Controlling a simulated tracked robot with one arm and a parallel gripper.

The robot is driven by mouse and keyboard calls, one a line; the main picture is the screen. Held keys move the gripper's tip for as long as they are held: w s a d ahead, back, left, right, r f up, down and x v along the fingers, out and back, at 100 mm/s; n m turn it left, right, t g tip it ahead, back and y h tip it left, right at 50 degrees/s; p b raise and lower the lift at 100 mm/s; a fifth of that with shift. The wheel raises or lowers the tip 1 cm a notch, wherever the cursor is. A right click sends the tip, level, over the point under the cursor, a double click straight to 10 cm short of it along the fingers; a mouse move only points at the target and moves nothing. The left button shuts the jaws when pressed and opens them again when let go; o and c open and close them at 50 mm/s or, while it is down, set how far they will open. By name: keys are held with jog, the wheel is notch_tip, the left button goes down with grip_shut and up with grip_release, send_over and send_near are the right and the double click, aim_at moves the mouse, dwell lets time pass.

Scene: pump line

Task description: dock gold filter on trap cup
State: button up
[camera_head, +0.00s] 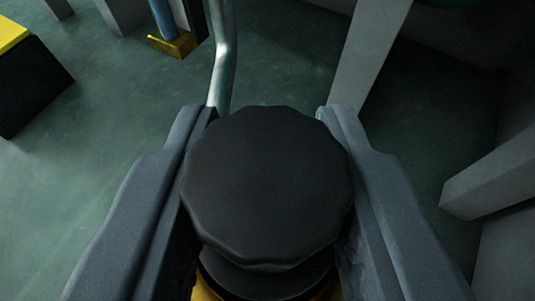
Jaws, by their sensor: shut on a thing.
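My gripper (267,112) has one grey finger on each side of a dark, faceted round cap. It is shut on this thing, the gold filter (267,185). Gold-yellow shows under the cap at the bottom edge of the picture. The filter's lower part is hidden by the cap and cut off by the picture edge. I cannot make out the trap cup in this view.
A bent metal pipe (222,60) rises just beyond the left fingertip. A pale beam (367,55) stands beyond the right fingertip, and a grey block (490,185) juts in at right. A yellow-based blue post (173,42) and a black-and-yellow box (30,85) stand farther left. Green floor lies between.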

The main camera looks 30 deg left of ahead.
jog(key=shift+f, duration=0.25)
jog(key=o, duration=0.8)
jog(key=shift+c, duration=0.2)
jog(key=p+v, duration=0.5)
jog(key=v, duration=0.6)
dwell(0.5)
